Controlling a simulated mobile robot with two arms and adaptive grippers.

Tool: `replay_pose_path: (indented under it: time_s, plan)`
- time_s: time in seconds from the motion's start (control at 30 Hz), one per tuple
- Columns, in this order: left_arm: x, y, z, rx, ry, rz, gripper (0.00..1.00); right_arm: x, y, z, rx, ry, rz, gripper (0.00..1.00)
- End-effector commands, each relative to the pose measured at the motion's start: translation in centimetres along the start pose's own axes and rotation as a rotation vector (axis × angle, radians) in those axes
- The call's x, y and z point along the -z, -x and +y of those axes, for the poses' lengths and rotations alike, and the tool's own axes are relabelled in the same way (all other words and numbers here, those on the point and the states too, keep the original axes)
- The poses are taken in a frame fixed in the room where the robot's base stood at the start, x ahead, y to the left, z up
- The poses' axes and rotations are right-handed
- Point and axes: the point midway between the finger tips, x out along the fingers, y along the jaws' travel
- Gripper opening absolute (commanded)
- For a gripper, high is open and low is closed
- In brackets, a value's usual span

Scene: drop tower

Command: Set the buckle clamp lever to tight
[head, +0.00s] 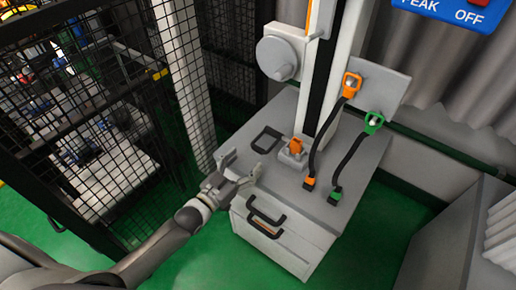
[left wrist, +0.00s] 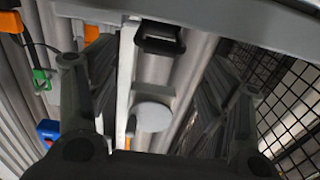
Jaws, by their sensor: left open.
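The buckle clamp (head: 291,159) is a light grey block on the cabinet top at the foot of the tower column. Its orange lever (head: 296,146) sticks up from it; I cannot tell its exact setting. My left gripper (head: 238,168) is open and empty at the cabinet's front left edge, left of the clamp and apart from it. In the left wrist view its two dark fingers (left wrist: 160,100) are spread wide. An orange part (left wrist: 91,34) shows behind the left finger and may be the lever, partly hidden. My right gripper is in neither view.
Orange (head: 351,85) and green (head: 373,122) connectors with black straps stand right of the clamp. A round grey disc (head: 277,58) is on the column. A black mesh fence (head: 90,130) stands left.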

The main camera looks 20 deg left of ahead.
Motion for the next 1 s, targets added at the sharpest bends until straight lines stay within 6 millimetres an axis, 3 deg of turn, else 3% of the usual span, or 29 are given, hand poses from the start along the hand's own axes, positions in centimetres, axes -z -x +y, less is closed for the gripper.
replay_pose_path:
  time_s: [0.2, 0.4, 0.83, 1.0]
  plan:
    - [0.1, -4.0, 0.0, 0.001, 0.0, 0.001, 0.72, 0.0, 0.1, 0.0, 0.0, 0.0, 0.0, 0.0]
    - [0.0, -6.3, 0.0, 0.0, 0.0, 0.0, 0.72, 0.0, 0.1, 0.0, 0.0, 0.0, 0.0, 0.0]
    - [0.0, -7.2, 0.0, 0.0, 0.0, -0.002, 0.72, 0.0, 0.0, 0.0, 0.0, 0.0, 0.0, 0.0]
    - [0.0, -7.2, 0.0, 0.0, 0.0, -0.002, 0.52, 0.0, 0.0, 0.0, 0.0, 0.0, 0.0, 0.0]
